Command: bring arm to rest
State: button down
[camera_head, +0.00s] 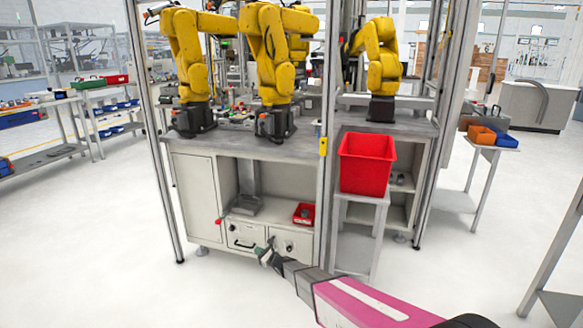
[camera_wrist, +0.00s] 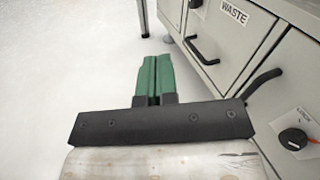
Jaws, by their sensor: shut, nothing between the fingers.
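My gripper (camera_head: 266,254) is at the end of my pink and grey arm (camera_head: 355,302), low in front of the workbench cabinet (camera_head: 195,193). In the wrist view, the green fingers of my gripper (camera_wrist: 153,80) are together with nothing between them. They point past the drawer fronts toward the white floor. A drawer marked WASTE (camera_wrist: 215,40) with a black handle is to their right, and it looks closed. The fingers appear apart from the drawer, though the exact gap is hard to tell.
Several yellow robot arms (camera_head: 270,50) stand on the workbench. A red bin (camera_head: 366,164) sits on a small grey stand (camera_head: 352,240) at the right. A red tray (camera_head: 304,213) lies on the cabinet shelf. A black knob (camera_wrist: 293,139) is near my gripper's right. The floor at left is clear.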

jog(key=s+d+r+n+g, duration=0.5)
jog(key=s+d+r+n, duration=0.1)
jog(key=s+r+n, duration=0.25)
jog(key=s+d+r+n+g+h, duration=0.1)
jog(key=s+d+r+n+h, duration=0.2)
jog(key=s+d, duration=0.4)
jog(key=s+d+r+n+g+h, duration=0.2)
jog(key=s+d+r+n+h, duration=0.2)
jog(key=d, duration=1)
jog(key=s+d+r+n+g+h, duration=0.2)
jog(key=s+d+r+n+h, duration=0.2)
jog(key=s+d+n+h, duration=0.3)
jog(key=s+d, duration=0.4)
jog(key=s, duration=0.1)
jog(key=shift+s+d+r+n, duration=0.15)
jog(key=shift+s+r+n, duration=0.1)
jog(key=shift+n, duration=0.1)
jog(key=c, duration=1.8)
grip_release()
